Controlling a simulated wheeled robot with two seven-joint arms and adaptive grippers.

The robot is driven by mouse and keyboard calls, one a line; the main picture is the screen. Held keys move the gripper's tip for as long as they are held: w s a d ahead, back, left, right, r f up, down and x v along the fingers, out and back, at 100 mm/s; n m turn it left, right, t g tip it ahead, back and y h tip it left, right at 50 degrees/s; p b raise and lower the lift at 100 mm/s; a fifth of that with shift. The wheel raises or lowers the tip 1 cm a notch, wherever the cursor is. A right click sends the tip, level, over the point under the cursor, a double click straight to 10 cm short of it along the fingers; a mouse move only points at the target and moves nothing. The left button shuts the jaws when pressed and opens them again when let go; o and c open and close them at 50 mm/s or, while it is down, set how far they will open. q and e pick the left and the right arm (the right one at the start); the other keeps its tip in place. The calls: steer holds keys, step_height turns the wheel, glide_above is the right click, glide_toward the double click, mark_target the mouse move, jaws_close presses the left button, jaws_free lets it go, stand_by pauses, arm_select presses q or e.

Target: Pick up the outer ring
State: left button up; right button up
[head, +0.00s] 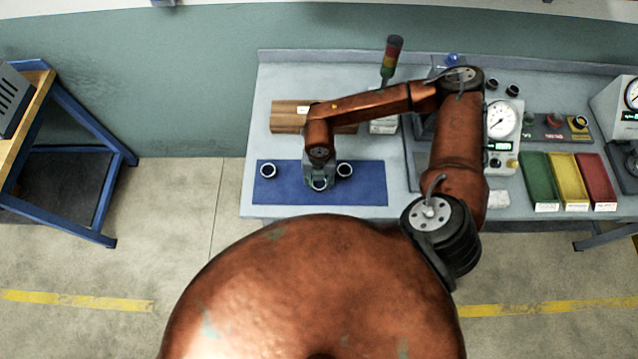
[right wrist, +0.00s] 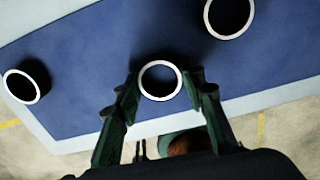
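Three dark rings with bright rims stand on a blue mat (head: 290,195): a left ring (head: 268,171), a middle ring (head: 319,185) and a right ring (head: 344,170). My right gripper (head: 319,179) points down over the middle ring. In the right wrist view my right gripper (right wrist: 163,82) is open, with one finger on each side of that middle ring (right wrist: 160,63); small gaps seem to show, and contact is unclear. The other two rings also show there, one at the left (right wrist: 22,101) and one at the top right (right wrist: 228,36). My left gripper is out of view.
A wooden block (head: 288,116) lies behind the mat. A signal tower (head: 390,60) stands behind my arm. Green (head: 538,180), yellow (head: 568,180) and red (head: 596,180) trays and a gauge (head: 501,119) are on the right. The mat's front edge is near the table edge.

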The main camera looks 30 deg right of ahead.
steer(key=c, duration=0.6)
steer(key=shift+c, duration=0.2)
steer(key=shift+r, duration=0.15)
